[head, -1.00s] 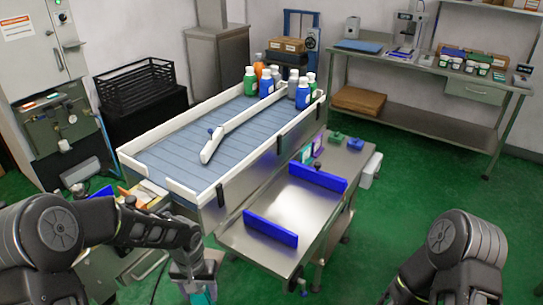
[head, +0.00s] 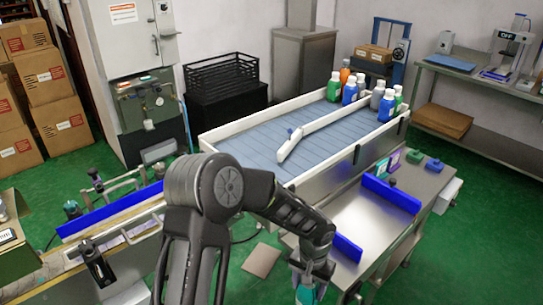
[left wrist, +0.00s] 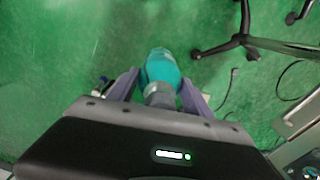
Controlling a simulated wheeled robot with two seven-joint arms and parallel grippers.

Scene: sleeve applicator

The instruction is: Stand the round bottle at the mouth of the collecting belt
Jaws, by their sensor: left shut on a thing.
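My left gripper (head: 312,268) is shut on a teal round bottle (head: 305,293), low in front of the steel table. In the left wrist view the bottle (left wrist: 163,68) sits between the two fingers, its grey neck toward the palm, with green floor beyond. The bottle's lower end is cut off in the head view. The collecting belt (head: 285,140) is a blue-grey slatted surface with white rails, behind and above the gripper. A white diverter bar (head: 315,133) lies across it. Several green, blue, grey and orange bottles (head: 352,90) stand at its far end. My right gripper is out of view.
A steel table (head: 370,215) with two blue guides stands right of my left gripper. Another line with a long blue rail (head: 110,212) is at the left. A black crate (head: 222,75) stands behind the belt. The near-left part of the belt is bare.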

